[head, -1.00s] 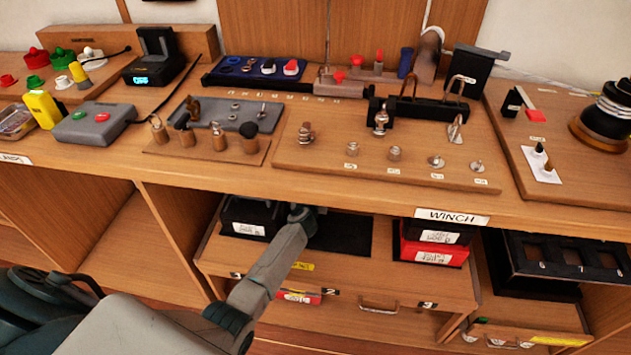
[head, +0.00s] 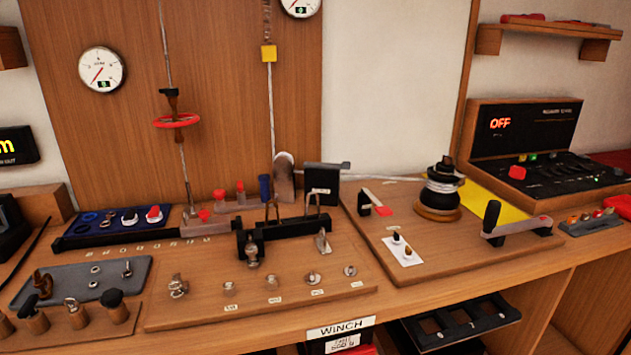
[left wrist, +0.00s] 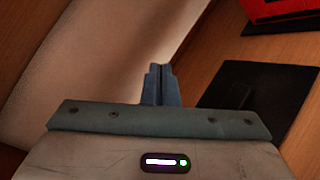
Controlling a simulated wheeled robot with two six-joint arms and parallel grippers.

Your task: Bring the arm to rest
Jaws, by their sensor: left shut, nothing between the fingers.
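My left gripper (left wrist: 159,84) shows in the left wrist view with its two fingers together, shut and empty. It points toward wooden surfaces, with a black flat panel (left wrist: 250,95) to its right; the fingers do not appear to grip anything. In the head view neither of my arms shows, so the left arm's full pose is hidden. My right gripper is in no view.
The wooden bench carries a winch drum (head: 440,195), a black-handled crank (head: 515,230), a board of small fittings (head: 200,312) and a control box (head: 525,130) reading OFF. Open shelves lie below, with a black slotted tray (head: 465,322). A red box (left wrist: 280,8) shows in the wrist view.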

